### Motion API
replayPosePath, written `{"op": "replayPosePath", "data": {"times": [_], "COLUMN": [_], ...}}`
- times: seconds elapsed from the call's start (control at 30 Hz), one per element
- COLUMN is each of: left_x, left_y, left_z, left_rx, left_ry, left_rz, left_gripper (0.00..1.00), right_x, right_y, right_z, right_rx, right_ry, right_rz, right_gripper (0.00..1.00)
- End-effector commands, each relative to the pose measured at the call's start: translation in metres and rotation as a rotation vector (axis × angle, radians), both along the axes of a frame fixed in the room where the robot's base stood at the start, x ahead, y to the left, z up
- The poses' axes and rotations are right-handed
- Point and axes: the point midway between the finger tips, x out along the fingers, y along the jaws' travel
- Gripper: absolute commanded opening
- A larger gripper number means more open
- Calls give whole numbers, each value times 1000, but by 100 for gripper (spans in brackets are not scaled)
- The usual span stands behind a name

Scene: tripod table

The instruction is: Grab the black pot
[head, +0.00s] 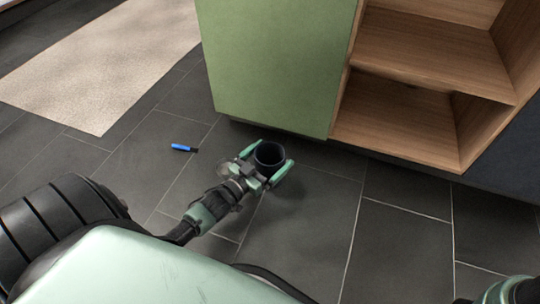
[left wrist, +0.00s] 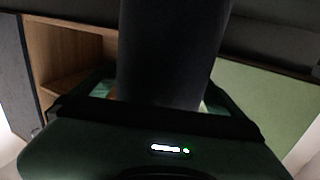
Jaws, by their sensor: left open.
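The black pot (head: 269,155) shows in the head view as a dark round opening low in front of the green cabinet. My left gripper (head: 268,166) is open, with its green fingers on either side of the pot. In the left wrist view the pot (left wrist: 172,50) fills the upper middle, close to the gripper, and hides much of the space between the fingers. I cannot tell whether the fingers touch it. A small part of my right arm shows at the bottom right corner of the head view; its gripper jaws do not show.
A green cabinet (head: 275,60) with open wooden shelves (head: 430,60) stands just behind the pot. A blue object with a dark end (head: 183,148) lies on the dark tiled floor at the left. A beige rug (head: 105,65) lies at the upper left. The floor right of the pot is clear.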

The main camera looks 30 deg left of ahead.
Motion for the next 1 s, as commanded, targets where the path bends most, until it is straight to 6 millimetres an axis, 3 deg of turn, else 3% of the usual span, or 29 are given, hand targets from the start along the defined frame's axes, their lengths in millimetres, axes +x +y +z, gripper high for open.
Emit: {"op": "replayPosePath", "data": {"times": [0.03,0.1,0.43,0.47,0.73,1.0], "left_x": [7,16,24,24,23,23], "left_y": [-1,-2,-3,-3,-3,-3], "left_z": [-5,-4,0,0,-1,1], "left_rx": [0,1,0,0,-1,-1], "left_ry": [-4,-3,1,1,1,1], "left_rz": [-2,-2,0,0,0,0], "left_gripper": [100,100,100,97,22,19], "right_x": [0,0,0,0,0,0], "right_y": [0,0,0,0,0,0], "right_z": [-13,-18,-19,-19,-19,-18], "right_rx": [0,0,-1,-1,-1,-1], "right_ry": [1,1,0,0,0,1], "right_rz": [0,0,0,0,0,-1], "right_gripper": [36,36,36,36,36,36]}}
